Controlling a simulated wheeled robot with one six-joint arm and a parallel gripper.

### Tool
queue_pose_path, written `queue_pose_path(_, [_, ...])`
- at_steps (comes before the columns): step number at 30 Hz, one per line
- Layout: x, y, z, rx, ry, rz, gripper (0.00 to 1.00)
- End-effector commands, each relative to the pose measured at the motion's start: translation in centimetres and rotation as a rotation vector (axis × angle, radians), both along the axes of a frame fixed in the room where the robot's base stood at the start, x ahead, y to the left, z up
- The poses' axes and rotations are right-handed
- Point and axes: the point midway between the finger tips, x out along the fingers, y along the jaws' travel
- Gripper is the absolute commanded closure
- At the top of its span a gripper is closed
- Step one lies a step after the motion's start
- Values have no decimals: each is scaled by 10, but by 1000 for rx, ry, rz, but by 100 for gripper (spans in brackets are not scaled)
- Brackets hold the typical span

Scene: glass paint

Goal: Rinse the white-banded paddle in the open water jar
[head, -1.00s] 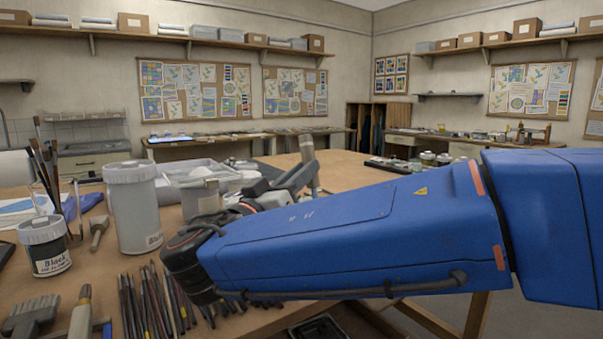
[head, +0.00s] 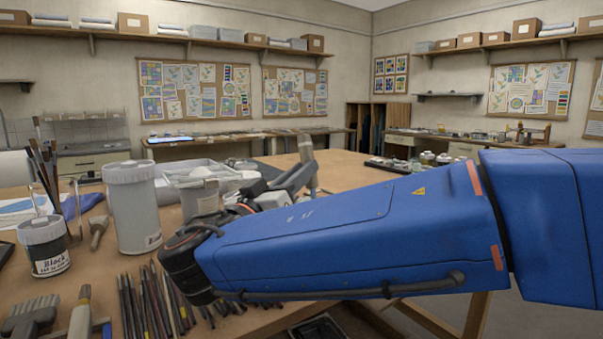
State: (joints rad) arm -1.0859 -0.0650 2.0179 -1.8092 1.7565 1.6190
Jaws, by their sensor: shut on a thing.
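My gripper (head: 298,178) is at the far end of my blue arm, above the table behind the jars. It is shut on an upright, pale grey-brown handle (head: 305,149), which looks like the paddle's. The paddle's lower part and any white band are hidden or too small to tell. A tall grey lidded jar (head: 132,208) stands left of my wrist. A smaller grey container (head: 203,195) stands behind it, partly hidden by my arm. I cannot tell which vessel is the open water jar.
A black paint jar (head: 44,247) stands at the left on the wooden table (head: 345,168). Several thin pencils or brushes (head: 150,300) lie at the front below my wrist. A translucent tray (head: 190,168) sits behind the jars.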

Motion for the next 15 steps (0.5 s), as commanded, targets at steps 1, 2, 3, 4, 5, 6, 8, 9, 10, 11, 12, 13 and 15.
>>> queue_pose_path(1, [-1, 2, 0, 0, 0, 0, 100])
queue_pose_path(2, [-2, 3, 0, 0, 0, 0, 100])
queue_pose_path(3, [-3, 5, 0, 0, 0, 0, 100])
queue_pose_path(4, [-4, 6, 0, 0, 0, 0, 100])
queue_pose_path(5, [-4, 6, 0, 0, 0, -1, 100])
queue_pose_path(6, [-5, 7, 0, 0, 0, -1, 100])
queue_pose_path(8, [-5, 7, 0, 0, 0, -1, 100])
queue_pose_path(9, [-5, 7, 0, 0, 0, -1, 100])
queue_pose_path(10, [-4, 6, 0, 0, 0, -1, 100])
queue_pose_path(11, [-4, 5, 0, 0, 0, -1, 100])
queue_pose_path(12, [-3, 4, 0, 0, 0, -1, 100])
queue_pose_path(13, [-2, 3, 0, 0, 0, -1, 100])
queue_pose_path(15, [-1, 1, 0, 0, 0, -1, 100])
